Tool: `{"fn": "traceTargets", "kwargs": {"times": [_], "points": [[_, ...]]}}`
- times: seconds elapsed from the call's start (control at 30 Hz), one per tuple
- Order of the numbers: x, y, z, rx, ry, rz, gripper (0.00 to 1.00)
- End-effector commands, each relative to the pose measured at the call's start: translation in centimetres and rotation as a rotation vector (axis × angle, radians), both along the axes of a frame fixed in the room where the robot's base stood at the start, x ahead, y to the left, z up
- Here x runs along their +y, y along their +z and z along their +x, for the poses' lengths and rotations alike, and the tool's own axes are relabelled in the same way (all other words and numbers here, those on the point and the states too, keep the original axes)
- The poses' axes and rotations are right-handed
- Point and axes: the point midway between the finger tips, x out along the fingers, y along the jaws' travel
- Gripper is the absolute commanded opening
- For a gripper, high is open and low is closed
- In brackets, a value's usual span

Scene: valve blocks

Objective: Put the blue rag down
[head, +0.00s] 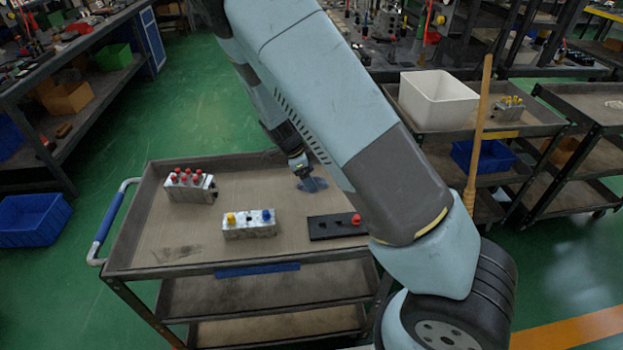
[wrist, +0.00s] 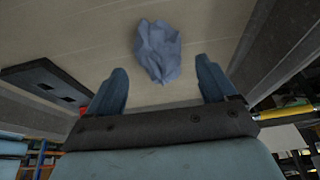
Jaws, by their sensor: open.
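The blue rag (head: 313,184) lies crumpled on the top of the cart (head: 150,237), towards its back right. It also shows in the wrist view (wrist: 158,51), just beyond and between my fingertips. My gripper (head: 301,170) is open over the rag in the head view. In the wrist view my two fingers (wrist: 162,84) stand wide apart with only bare cart top between them. The rag appears clear of both fingers. Whether the fingertips touch the cart top cannot be told.
A metal block with red knobs (head: 189,185), a block with yellow and blue knobs (head: 249,223) and a black plate with a red knob (head: 337,226) stand on the cart. The plate also shows in the wrist view (wrist: 45,83). A raised rim (head: 187,270) edges the cart.

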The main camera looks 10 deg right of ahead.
Motion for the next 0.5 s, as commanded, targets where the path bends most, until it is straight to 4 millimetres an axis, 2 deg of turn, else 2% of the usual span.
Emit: {"fn": "traceTargets", "kwargs": {"times": [0.3, 0.5], "points": [[2.4, 5.6, -0.1, -0.003, 0.002, 0.002, 0.85], [3.5, 8.3, -0.1, -0.002, 0.001, 0.002, 0.85]]}}
